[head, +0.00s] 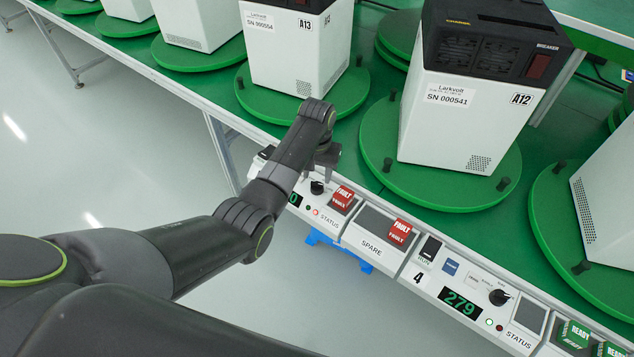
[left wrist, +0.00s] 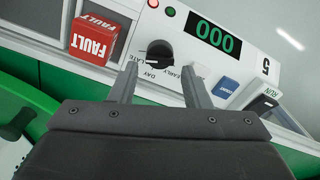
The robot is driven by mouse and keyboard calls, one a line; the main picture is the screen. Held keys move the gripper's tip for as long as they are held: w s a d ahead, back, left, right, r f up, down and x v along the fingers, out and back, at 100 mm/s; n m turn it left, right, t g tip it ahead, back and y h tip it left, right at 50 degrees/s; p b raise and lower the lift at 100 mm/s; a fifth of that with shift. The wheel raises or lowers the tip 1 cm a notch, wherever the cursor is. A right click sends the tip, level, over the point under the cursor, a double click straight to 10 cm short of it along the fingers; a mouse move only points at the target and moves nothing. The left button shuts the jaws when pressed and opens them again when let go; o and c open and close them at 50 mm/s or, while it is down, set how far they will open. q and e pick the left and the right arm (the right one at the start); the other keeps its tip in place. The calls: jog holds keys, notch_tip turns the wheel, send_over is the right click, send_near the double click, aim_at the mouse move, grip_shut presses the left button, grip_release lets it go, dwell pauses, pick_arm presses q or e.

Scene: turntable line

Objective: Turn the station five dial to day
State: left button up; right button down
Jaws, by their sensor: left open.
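The station five dial is a round black knob (left wrist: 160,51) in the left wrist view, with the words LATE, DAY and EARLY printed below it. I cannot tell for sure which word its pointer marks. In the head view the dial (head: 317,187) shows just below my left gripper (head: 325,164). In the left wrist view my left gripper (left wrist: 159,70) is open, its two fingers apart on either side of the dial's near edge. Nothing is held between them. A green 000 display (left wrist: 216,36) sits beside the dial on the panel marked 5. My right gripper is not in view.
Red FAULT blocks (left wrist: 95,38) sit on the panel beside the dial. A blue button (left wrist: 226,87) and RUN switch (left wrist: 262,105) lie on its other side. Station 4's panel, with its own dial (head: 499,297), is to the right. Green turntables (head: 440,190) carry white machines behind.

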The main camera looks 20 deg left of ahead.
aim_at(317, 183)
pick_arm(q)
jog(key=shift+f, duration=2.35)
jog(key=c, duration=0.7)
